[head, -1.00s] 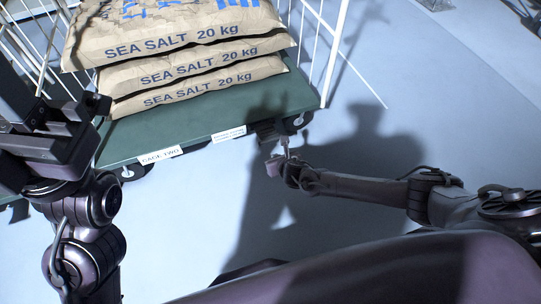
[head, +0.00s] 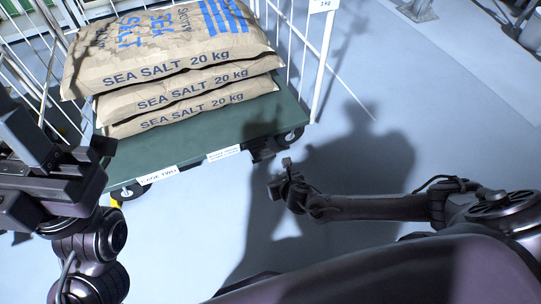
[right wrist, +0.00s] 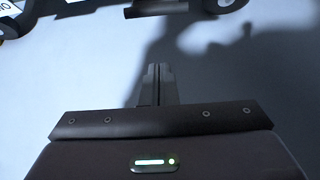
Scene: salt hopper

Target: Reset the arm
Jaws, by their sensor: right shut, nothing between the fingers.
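My right gripper (head: 287,163) is small in the head view, over the grey-blue floor just in front of the cage's front right corner. In the right wrist view its two fingers (right wrist: 157,70) are together, with nothing between them and bare floor beyond. My left gripper (head: 85,165) is a large dark shape at the left edge, in front of the cage. Its fingertips are not clear enough to tell open from shut.
A wheeled cage with a green deck (head: 250,125) and white wire sides carries a stack of salt sacks (head: 165,60). Its front wheel (head: 290,136) is close to my right gripper. Open floor (head: 440,120) lies to the right.

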